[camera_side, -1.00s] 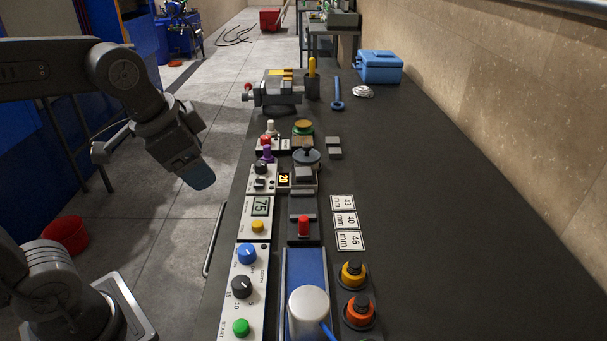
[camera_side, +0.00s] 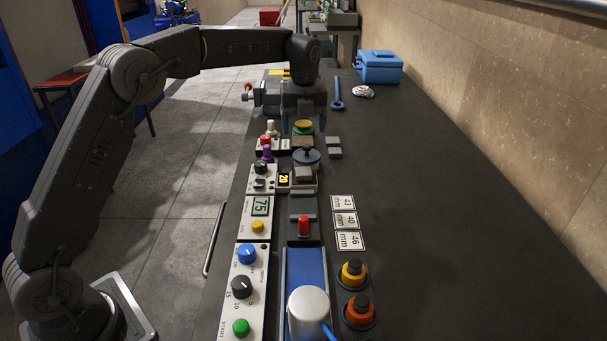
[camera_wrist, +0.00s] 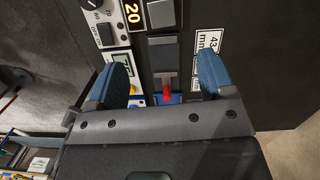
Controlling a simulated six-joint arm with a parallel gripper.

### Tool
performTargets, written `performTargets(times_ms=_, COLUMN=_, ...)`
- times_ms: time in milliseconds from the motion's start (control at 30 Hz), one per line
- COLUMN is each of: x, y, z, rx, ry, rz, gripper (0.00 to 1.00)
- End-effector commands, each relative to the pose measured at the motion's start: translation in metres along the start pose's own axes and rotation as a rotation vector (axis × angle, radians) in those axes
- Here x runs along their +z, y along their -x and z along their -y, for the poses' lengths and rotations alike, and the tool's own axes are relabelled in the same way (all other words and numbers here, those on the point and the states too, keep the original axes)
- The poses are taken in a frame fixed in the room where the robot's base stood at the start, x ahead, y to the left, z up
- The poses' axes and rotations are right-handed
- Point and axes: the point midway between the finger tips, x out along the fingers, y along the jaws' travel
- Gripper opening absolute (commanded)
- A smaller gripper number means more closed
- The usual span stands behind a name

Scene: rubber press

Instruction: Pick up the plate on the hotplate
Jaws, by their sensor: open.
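My gripper (camera_side: 303,116) hangs pointing down over the far part of the bench in the side view. Nearer the side camera, a dark slab with a red piece (camera_side: 303,225) lies beside the "75" panel; the red piece shows low between the fingers in the wrist view (camera_wrist: 168,89). I cannot tell which of these is the hotplate's plate.
Control panels (camera_side: 247,290) line the bench's left edge. A blue press bed (camera_side: 306,262) with a white cylinder (camera_side: 309,308) stands in front. A blue toolbox (camera_side: 379,67) stands at the back. The bench's right side is clear.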

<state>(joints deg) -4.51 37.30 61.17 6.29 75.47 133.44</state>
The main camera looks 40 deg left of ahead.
Motion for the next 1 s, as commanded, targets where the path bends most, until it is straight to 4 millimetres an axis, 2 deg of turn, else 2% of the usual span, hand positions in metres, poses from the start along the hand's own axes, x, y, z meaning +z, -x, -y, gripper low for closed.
performTargets(times_ms=400, x=-0.001, y=-0.071, z=0.000, rx=0.003, ry=-0.006, rz=-0.003, gripper=0.76)
performTargets(times_ms=667, x=-0.002, y=-0.090, z=0.000, rx=0.002, ry=-0.005, rz=-0.002, gripper=0.76)
performTargets(times_ms=900, x=-0.007, y=-0.125, z=0.002, rx=0.003, ry=-0.005, rz=-0.002, gripper=0.76)
performTargets(times_ms=1000, x=-0.007, y=-0.133, z=0.002, rx=0.002, ry=-0.004, rz=-0.001, gripper=0.76)
